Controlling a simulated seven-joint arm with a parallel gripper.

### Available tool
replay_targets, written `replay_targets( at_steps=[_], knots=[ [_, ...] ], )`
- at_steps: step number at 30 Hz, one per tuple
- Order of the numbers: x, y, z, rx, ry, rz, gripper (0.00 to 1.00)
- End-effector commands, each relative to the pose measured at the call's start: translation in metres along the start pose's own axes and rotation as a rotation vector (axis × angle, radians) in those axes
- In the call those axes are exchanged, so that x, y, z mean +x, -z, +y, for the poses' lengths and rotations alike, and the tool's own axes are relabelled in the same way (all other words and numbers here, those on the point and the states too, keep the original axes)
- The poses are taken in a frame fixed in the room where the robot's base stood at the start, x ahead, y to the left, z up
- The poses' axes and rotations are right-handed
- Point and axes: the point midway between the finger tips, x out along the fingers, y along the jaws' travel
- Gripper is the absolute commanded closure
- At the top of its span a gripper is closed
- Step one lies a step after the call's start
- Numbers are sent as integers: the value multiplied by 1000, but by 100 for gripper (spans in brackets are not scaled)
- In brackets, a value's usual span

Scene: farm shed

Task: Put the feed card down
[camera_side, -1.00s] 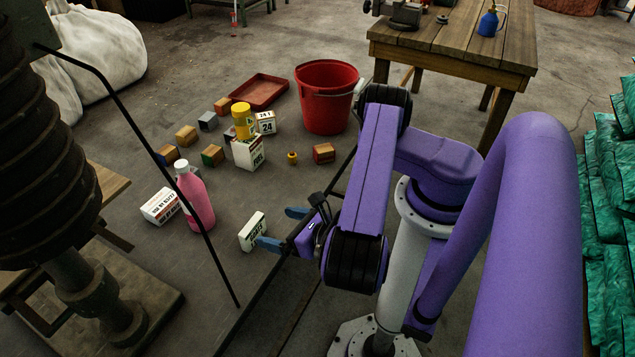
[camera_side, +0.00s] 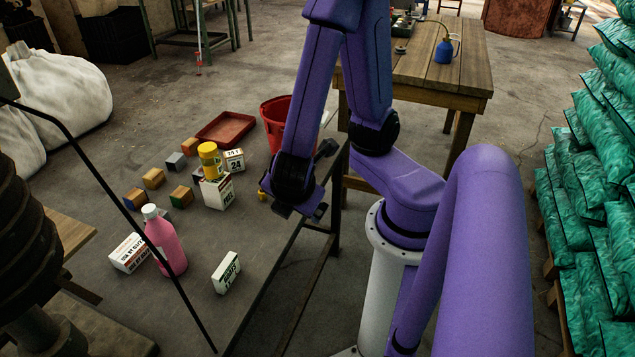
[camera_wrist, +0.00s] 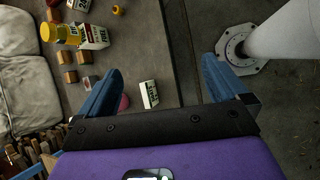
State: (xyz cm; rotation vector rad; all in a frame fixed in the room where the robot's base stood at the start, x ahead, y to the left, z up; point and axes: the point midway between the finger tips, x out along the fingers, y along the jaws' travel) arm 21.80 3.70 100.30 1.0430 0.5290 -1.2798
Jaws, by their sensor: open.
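A small white card-like block with green lettering (camera_side: 226,271) stands on the grey table, right of the pink bottle (camera_side: 166,245). I take it for the feed card, but its print is too small to read. It also shows in the wrist view (camera_wrist: 149,94), far below the gap between my fingers and not touched. My gripper (camera_wrist: 160,82) is open and empty, its two blue fingers wide apart. In the side view, the arm's dark wrist end is raised in front of the red bucket (camera_side: 274,118), and the fingers are hard to make out.
A white box with red lettering (camera_side: 128,253) lies left of the bottle. Farther back are a yellow-topped jar (camera_side: 209,157) by a white carton (camera_side: 218,194), a "24" block (camera_side: 234,160), several wooden blocks and a red tray (camera_side: 225,129). The table around the card is clear.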

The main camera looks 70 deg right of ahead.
Motion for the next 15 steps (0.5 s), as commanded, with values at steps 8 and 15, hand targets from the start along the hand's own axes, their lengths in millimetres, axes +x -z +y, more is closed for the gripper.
replay_targets(
  at_steps=[8,15],
  knots=[
    [-47,-21,-20,225,293,287,0],
    [-75,-30,-28,311,414,450,0]
  ],
)
